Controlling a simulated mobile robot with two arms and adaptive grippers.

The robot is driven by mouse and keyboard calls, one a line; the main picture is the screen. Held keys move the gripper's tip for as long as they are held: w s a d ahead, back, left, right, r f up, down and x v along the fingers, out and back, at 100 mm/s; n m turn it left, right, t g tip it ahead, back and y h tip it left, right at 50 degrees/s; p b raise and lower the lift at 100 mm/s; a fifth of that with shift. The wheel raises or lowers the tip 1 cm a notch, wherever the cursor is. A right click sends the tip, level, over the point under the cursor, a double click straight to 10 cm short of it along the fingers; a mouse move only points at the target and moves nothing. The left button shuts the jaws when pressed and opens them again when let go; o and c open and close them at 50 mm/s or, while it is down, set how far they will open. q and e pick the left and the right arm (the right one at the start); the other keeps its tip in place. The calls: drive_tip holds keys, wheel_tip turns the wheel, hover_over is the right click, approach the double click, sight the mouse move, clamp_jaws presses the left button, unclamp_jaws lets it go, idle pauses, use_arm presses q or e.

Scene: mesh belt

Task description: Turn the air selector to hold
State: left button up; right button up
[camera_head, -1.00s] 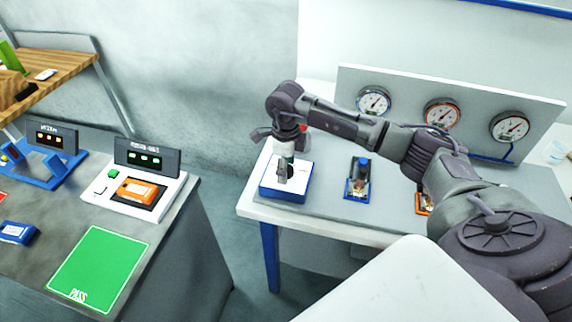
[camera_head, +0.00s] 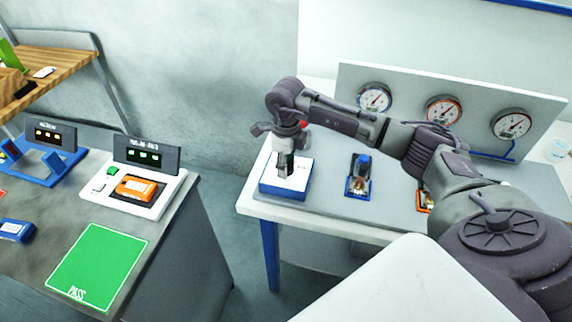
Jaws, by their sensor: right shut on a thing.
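The air selector (camera_head: 283,190) is a low box with a blue side and white top, at the left end of the grey panel board on the white table. My right gripper (camera_head: 286,172) points down over its top and is shut on the selector's knob, which the fingers mostly hide. I cannot read the knob's pointing direction or any labels. My left gripper is not in view.
A small blue-capped valve (camera_head: 361,174) and an orange-based one (camera_head: 424,200) stand to the right on the board. Three gauges (camera_head: 443,110) are on the upright panel behind. A dark bench with a green PASS mat (camera_head: 98,266) stands left, across a floor gap.

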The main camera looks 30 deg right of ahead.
drive_tip(key=m+b, duration=0.1)
drive_tip(key=m, duration=0.3)
drive_tip(key=shift+b, duration=0.35)
drive_tip(key=shift+m+b, duration=0.45)
drive_tip(key=shift+m, duration=1.15)
drive_tip(key=o, duration=1.1)
drive_tip(key=shift+o, duration=0.2)
wheel_tip(320, 180, up, 12)
